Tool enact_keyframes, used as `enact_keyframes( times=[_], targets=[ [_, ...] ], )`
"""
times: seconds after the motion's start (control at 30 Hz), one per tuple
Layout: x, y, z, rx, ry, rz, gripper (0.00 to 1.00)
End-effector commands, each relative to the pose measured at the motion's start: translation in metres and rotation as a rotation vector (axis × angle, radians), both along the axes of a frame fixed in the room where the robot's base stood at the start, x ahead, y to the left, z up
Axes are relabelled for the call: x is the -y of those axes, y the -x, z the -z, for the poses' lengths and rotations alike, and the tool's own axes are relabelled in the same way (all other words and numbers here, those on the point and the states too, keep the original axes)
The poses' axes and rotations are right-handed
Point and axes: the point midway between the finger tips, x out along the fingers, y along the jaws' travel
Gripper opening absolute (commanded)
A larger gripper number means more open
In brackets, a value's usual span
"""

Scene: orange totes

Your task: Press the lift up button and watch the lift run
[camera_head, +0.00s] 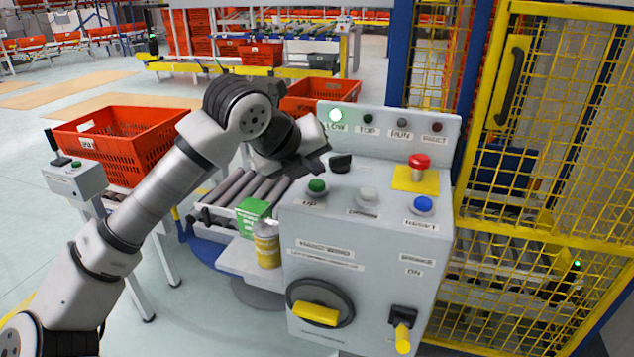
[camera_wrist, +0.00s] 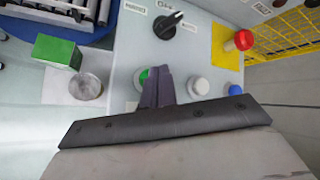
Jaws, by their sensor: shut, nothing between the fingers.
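The green UP button (camera_head: 317,186) sits at the left of the grey control panel (camera_head: 375,245). In the wrist view the green button (camera_wrist: 143,78) is partly hidden behind my fingers. My gripper (camera_head: 322,160) is above the panel's left side; its fingers (camera_wrist: 158,76) are shut, with nothing between them. I cannot tell whether the tips touch the button. On the panel's upright back, the LOW lamp (camera_head: 336,115) is lit white. The TOP lamp (camera_head: 368,119) and RUN lamp (camera_head: 404,124) are dark. The lift itself is not clearly seen.
Close by are a black selector knob (camera_head: 341,162), a white button (camera_head: 368,195), a blue RESET button (camera_head: 423,205) and a red emergency stop (camera_head: 418,161). A green box (camera_head: 252,215) and a canister (camera_head: 266,245) stand left. A yellow mesh cage (camera_head: 545,130) is at right.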

Motion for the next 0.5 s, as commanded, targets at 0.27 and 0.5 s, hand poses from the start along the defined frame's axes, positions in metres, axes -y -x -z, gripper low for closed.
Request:
enact_keyframes(
  times=[0.27,0.5],
  targets=[
    [0.0000,0.0000,0.0091,0.000,0.000,0.000,0.00],
    [0.0000,0.0000,0.0079,0.000,0.000,0.000,0.00]
  ],
)
